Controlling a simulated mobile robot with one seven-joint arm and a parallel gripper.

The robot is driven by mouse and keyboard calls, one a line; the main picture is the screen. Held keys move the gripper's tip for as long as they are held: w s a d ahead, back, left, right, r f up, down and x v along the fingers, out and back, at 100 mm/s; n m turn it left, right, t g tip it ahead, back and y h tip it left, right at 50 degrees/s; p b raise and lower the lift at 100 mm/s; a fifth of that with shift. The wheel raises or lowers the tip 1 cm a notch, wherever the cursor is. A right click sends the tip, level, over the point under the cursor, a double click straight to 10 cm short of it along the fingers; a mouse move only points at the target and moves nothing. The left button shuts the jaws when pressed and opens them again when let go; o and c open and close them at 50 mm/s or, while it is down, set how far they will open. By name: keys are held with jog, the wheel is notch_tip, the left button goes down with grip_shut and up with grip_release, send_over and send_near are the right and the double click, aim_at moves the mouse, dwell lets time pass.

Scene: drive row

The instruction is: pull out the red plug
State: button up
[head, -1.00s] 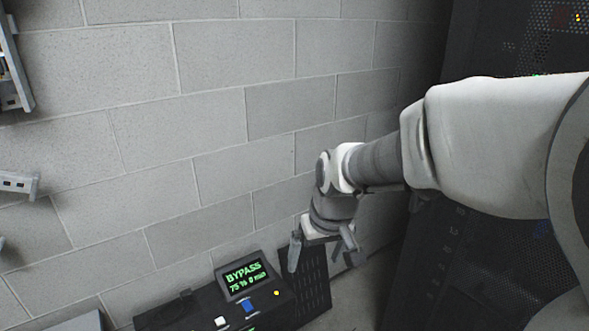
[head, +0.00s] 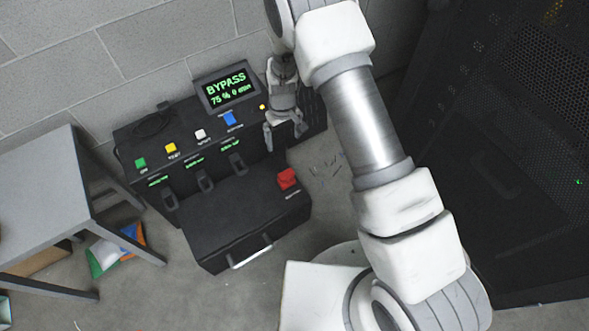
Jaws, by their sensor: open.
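The red plug (head: 287,178) is a small red block on the top right of a low black box (head: 235,225), which has a pale handle on its front. My gripper (head: 285,136) points down above and behind the plug in the head view, apart from it. Its fingers are open with nothing between them. I cannot tell its exact height over the box.
A black console (head: 185,150) behind the box has a lit screen (head: 229,90) and several coloured buttons. A grey table (head: 40,190) stands at left. A dark perforated cabinet (head: 500,150) stands at right. Coloured bags (head: 118,247) lie under the table.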

aim_at(286, 174)
notch_tip(286, 174, down, 20)
jog(key=b, duration=0.6)
jog(key=shift+d, duration=0.1)
grip_shut()
